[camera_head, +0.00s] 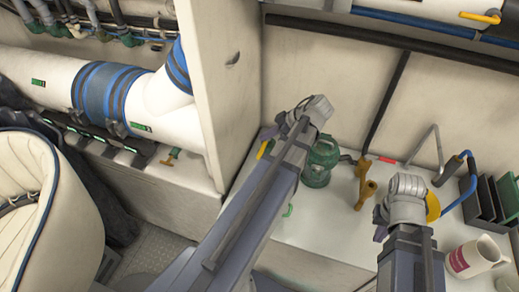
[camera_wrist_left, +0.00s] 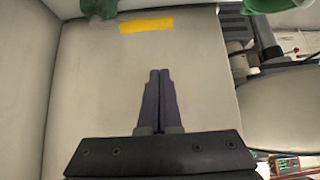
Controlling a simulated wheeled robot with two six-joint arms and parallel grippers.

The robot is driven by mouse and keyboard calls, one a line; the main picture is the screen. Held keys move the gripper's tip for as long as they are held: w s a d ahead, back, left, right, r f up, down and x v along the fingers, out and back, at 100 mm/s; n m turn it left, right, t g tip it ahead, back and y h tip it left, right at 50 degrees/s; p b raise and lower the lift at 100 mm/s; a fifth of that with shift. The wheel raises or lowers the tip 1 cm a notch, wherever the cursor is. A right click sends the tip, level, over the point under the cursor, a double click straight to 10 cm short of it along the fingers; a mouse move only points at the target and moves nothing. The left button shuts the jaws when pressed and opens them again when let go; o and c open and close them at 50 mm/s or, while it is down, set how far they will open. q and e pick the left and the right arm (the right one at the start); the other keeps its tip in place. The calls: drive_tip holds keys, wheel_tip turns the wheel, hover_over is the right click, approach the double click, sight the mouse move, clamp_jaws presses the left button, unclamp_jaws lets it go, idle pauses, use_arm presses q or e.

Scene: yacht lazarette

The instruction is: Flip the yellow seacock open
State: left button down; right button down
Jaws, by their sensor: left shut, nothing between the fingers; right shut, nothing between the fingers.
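A yellow lever (camera_head: 262,149) shows in the head view, just left of my left arm and partly hidden by it. In the left wrist view a flat yellow bar (camera_wrist_left: 146,25) lies level across the top, with a green fitting (camera_wrist_left: 98,8) to its upper left; I take it for the seacock's handle, though the link is not clear. My left gripper (camera_wrist_left: 160,72) is shut and empty, its fingertips below the bar in the picture and apart from it.
A white partition (camera_head: 225,85) rises left of my left arm. Another yellow lever (camera_head: 480,17) is at the upper right.

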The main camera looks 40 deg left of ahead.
sight(262, 152)
use_arm(q)
drive_tip(key=shift+f, duration=0.15)
use_arm(e)
drive_tip(key=shift+f, duration=0.15)
